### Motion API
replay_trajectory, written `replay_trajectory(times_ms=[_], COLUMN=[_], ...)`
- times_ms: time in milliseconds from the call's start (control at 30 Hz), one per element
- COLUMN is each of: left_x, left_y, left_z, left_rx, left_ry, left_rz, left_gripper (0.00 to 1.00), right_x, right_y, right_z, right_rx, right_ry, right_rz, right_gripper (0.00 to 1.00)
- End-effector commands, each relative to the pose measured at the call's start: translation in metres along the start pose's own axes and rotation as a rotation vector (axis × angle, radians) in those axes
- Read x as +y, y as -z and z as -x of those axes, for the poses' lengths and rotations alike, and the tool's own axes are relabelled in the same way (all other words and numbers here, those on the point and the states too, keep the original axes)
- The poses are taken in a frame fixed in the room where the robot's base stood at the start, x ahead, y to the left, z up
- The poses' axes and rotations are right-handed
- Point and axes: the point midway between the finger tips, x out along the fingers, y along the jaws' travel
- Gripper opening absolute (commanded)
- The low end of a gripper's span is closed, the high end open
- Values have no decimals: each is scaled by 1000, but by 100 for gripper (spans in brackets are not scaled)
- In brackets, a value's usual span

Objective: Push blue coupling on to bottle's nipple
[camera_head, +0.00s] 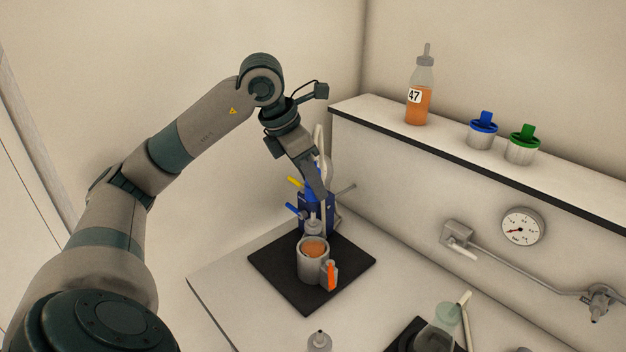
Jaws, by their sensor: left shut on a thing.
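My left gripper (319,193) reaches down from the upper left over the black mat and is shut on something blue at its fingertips. This looks like the blue coupling, but it blends with the blue-bodied fixture (327,222) behind it, so its outline is unclear. Just below stands a bottle with orange juice (314,249) in a grey cup-shaped holder (306,272), its grey neck upright under the fingertips. Its nipple is small and partly hidden; I cannot tell whether the coupling touches it. My right gripper is not in view.
The holder and fixture stand on a black mat (269,262). An orange-marked clip (332,275) sits at the holder's front. A shelf (376,113) at right carries bottle 47 (425,88) and blue (483,127) and green (523,142) capped jars. A flask (436,338) stands front right.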

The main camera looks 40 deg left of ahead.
Motion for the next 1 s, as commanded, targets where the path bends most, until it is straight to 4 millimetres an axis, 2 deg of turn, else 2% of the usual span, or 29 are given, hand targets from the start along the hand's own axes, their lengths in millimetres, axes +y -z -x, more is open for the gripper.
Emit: replay_trajectory(times_ms=[433, 1000], left_x=[0, 0], left_y=[13, 12], left_z=[-30, -28], left_rx=[0, 0], left_ry=[0, 0], left_rz=[0, 0], left_gripper=[4, 4], right_x=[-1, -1], right_y=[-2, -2], right_z=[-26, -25], right_rx=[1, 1], right_ry=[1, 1], right_rz=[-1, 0], right_gripper=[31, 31])
